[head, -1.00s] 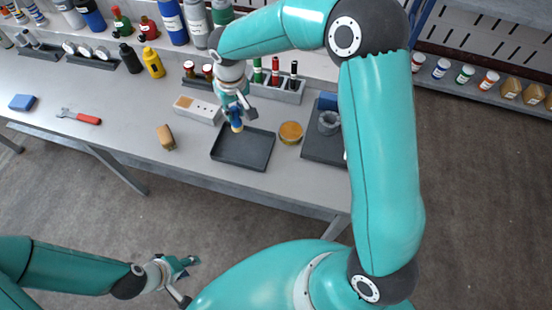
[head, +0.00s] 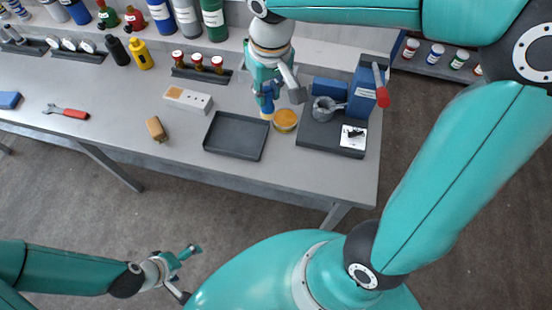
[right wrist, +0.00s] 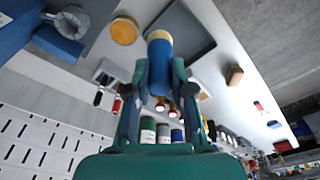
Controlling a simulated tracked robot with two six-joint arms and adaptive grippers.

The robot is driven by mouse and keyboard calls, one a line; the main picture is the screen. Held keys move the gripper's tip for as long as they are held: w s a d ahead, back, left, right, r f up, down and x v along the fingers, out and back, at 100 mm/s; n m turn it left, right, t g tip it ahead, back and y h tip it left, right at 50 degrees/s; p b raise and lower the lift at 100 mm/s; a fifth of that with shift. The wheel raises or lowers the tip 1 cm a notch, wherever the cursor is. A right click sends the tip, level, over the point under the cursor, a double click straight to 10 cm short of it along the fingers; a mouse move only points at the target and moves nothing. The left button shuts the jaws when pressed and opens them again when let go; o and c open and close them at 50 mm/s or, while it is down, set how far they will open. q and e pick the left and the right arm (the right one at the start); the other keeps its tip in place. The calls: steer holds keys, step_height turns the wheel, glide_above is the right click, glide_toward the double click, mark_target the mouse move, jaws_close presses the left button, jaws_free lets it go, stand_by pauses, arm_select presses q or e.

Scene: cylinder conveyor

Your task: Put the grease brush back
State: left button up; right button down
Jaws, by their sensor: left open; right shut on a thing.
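The grease brush (head: 266,103) has a blue handle and a pale tan tip. My right gripper (head: 272,88) is shut on its handle. In the right wrist view the brush (right wrist: 159,65) lies between the fingers, tip away from the palm. In the head view its tip overlaps the left edge of the round tin of orange-yellow grease (head: 286,122); I cannot tell whether they touch. The tin also shows in the right wrist view (right wrist: 124,31). My left gripper (head: 190,272) is open and empty, low over the floor in front of the bench.
An empty dark tray (head: 235,137) lies left of the tin. A white block with holes (head: 188,100) and a tan brush-like block (head: 156,129) are further left. Right of the tin, a dark plate (head: 318,137) bears a blue press (head: 361,95) and a grey cup (head: 325,108). Bottles line the back.

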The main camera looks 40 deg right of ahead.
steer(key=shift+s+d+r, duration=0.2)
steer(key=shift+s, duration=0.6)
steer(key=shift+s+f+b, duration=0.2)
steer(key=shift+f+b, duration=0.85)
steer(key=shift+f, duration=8.75)
steer(key=shift+f, duration=0.15)
steer(key=c, duration=1)
jaws_free()
